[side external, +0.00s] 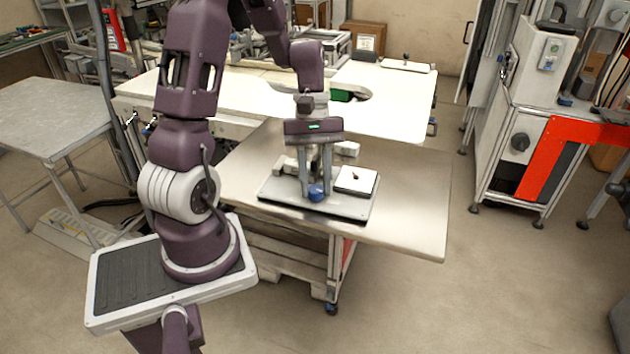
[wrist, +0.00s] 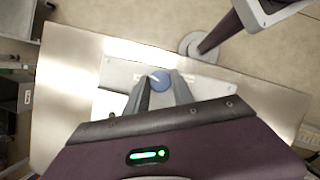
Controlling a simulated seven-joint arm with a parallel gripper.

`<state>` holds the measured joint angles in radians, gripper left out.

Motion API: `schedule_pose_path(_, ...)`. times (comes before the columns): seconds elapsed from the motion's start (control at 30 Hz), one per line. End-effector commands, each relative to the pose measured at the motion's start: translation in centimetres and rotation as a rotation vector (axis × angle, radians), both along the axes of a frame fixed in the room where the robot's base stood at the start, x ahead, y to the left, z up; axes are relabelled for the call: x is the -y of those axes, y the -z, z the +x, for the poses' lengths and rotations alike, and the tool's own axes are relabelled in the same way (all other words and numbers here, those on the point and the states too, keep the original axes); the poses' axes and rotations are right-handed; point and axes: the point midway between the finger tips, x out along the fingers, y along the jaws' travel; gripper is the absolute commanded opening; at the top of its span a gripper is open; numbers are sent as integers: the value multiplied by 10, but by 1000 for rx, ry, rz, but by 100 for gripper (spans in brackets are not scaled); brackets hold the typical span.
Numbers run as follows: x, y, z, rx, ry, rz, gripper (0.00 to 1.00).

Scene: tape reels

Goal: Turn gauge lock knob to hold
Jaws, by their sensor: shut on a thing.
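The gauge lock knob (side external: 316,191) is round and blue, near the front edge of a grey base plate (side external: 345,207) on the metal table. In the wrist view the blue knob (wrist: 160,80) sits between my fingertips, with a pale pointer line across its top. Small markings beside it are too small to read. My gripper (side external: 316,186) points down and is shut on the knob; it also shows in the wrist view (wrist: 161,84). The fingers hide part of the knob and of the fixture behind it.
A white square block (side external: 356,180) with a small dark part on top is on the plate right of my gripper. Pale fixture parts (side external: 288,165) stand behind and left of the fingers. The metal table (side external: 415,205) is clear to the right. A white worktable (side external: 385,100) stands behind.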

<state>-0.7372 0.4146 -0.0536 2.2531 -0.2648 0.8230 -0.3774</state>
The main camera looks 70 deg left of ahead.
Motion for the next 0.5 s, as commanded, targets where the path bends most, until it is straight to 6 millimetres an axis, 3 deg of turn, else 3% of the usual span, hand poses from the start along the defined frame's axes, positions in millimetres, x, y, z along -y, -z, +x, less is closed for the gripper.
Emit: schedule_pose_path(0.5,2,-1,4,2,490,1,0)
